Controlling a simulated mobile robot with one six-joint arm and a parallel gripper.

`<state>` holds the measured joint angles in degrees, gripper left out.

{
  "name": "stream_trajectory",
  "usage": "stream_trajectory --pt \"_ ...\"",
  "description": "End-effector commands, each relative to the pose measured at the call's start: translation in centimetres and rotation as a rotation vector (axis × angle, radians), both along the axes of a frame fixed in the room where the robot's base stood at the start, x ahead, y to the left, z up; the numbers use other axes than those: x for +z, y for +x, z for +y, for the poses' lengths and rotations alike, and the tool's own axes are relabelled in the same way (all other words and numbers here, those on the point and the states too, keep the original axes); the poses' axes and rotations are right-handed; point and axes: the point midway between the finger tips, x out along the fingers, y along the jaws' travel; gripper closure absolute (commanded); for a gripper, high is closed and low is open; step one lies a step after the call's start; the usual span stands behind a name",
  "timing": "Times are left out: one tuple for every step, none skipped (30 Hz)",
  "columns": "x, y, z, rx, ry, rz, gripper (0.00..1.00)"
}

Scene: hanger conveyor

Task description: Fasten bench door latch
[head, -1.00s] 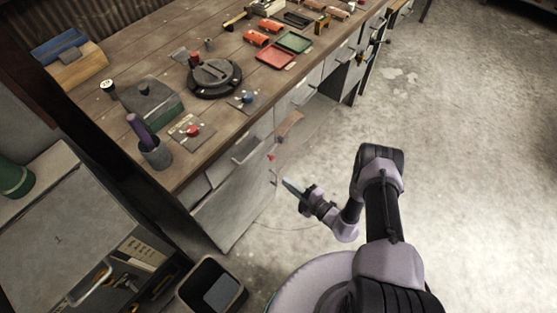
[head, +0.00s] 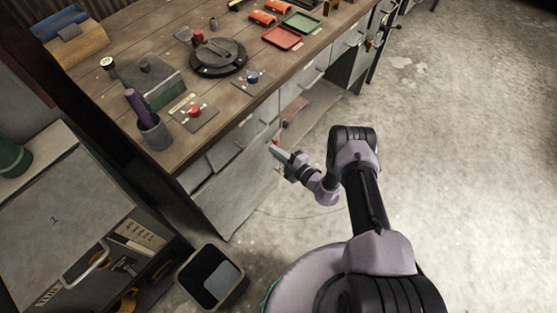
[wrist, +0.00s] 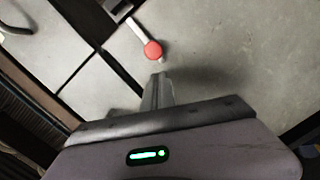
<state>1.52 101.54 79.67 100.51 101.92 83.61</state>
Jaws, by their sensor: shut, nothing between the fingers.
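The latch lever in the wrist view is a pale metal arm (wrist: 138,29) ending in a round red knob (wrist: 153,50). Its upper end meets a dark bracket (wrist: 117,8) at the panel edge. The lever lies slanted across the grey bench door (wrist: 210,45). My gripper (wrist: 159,80) is shut and empty, its tips just below the knob in the picture. Whether they touch it I cannot tell. In the head view my gripper (head: 277,155) is close to the bench front, beside the small red knob (head: 276,141). The grey bench door (head: 230,198) looks shut.
The wooden bench top (head: 120,135) holds a purple-handled tool in a cup (head: 153,132), a red button plate (head: 195,112) and a round dark fixture (head: 218,58). A dark bin (head: 212,277) stands on the floor at lower left. The floor (head: 440,150) to the right is clear.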

Motion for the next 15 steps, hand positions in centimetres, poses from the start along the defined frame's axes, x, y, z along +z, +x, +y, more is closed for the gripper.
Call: stream_trajectory --pt "-0.46 0.45 -0.31 -0.002 -0.001 -0.003 1.0" --pt "-0.54 0.63 -0.43 -0.002 0.0 -0.002 1.0" --pt "-0.63 0.83 -0.55 -0.001 0.0 -0.001 1.0" --pt "-0.65 0.95 -0.63 -0.001 0.0 -0.001 1.0" --pt "-0.67 1.03 -0.66 0.0 0.0 -0.001 1.0" --pt "-0.66 1.09 -0.71 0.0 -0.001 -0.001 1.0" --pt "-0.65 1.11 -0.73 0.0 -0.001 -0.001 1.0" --pt "-0.64 1.12 -0.73 0.0 -0.001 -0.001 1.0" --pt "-0.62 1.12 -0.73 0.0 0.0 0.0 1.0" --pt "-0.61 1.11 -0.73 0.0 0.0 0.0 1.0" --pt "-0.61 1.11 -0.73 0.0 0.0 0.0 1.0" --pt "-0.6 1.1 -0.73 0.0 -0.001 -0.001 1.0" --pt "-0.6 1.1 -0.73 0.0 -0.001 -0.001 1.0" --pt "-0.61 1.09 -0.73 0.0 0.0 0.0 1.0" --pt "-0.64 1.14 -0.76 0.0 -0.001 -0.001 1.0"
